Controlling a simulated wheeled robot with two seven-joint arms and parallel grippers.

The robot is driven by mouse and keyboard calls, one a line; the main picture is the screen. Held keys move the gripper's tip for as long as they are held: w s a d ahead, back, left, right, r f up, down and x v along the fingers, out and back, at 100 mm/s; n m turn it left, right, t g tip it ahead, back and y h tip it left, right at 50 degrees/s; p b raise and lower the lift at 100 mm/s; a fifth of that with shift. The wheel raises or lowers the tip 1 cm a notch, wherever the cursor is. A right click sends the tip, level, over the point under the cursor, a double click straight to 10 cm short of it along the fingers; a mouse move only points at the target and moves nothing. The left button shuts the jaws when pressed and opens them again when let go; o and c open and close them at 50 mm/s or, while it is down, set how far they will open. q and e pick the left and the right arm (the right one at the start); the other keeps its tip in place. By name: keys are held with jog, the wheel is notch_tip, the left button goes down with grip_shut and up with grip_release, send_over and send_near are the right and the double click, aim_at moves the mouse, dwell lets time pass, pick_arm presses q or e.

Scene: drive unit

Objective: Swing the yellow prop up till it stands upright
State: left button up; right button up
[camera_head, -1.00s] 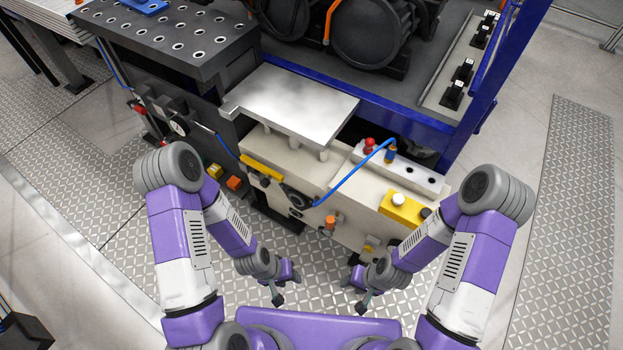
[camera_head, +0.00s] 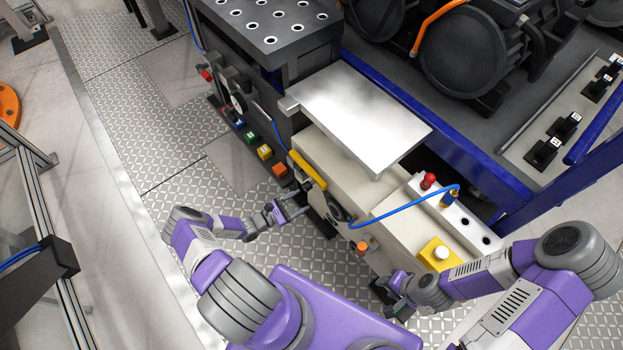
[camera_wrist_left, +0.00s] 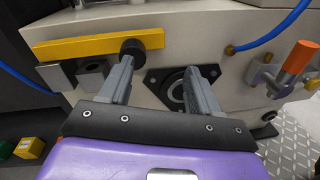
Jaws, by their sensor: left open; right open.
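The yellow prop (camera_head: 307,170) is a flat bar lying along the upper front edge of the cream-coloured unit (camera_head: 350,178). In the left wrist view the prop (camera_wrist_left: 90,44) lies nearly level, with a black round knob (camera_wrist_left: 132,47) at its right end. My left gripper (camera_head: 296,204) is open and empty in front of the unit, just below the prop. In the left wrist view the fingers of my left gripper (camera_wrist_left: 166,78) point at the unit, the left fingertip near the knob; contact cannot be told. My right gripper (camera_head: 394,294) is open, low before the unit's right part.
A silver plate (camera_head: 360,112) tops the unit. A blue hose (camera_head: 405,205) arcs over its front to a white block with a red knob (camera_head: 429,181). An orange-capped part (camera_head: 361,247) sticks out in front. Small coloured blocks (camera_head: 265,152) lie left of the prop.

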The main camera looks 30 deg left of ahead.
aim_at(304, 189)
pick_arm(q)
jog(key=a, duration=0.1)
jog(key=a+n+t+y, duration=0.1)
jog(key=a, duration=0.1)
jog(key=shift+w+y, duration=0.3)
jog(key=b+x, duration=0.1)
jog(key=x, duration=0.6)
jog(key=shift+r, duration=0.1)
grip_shut()
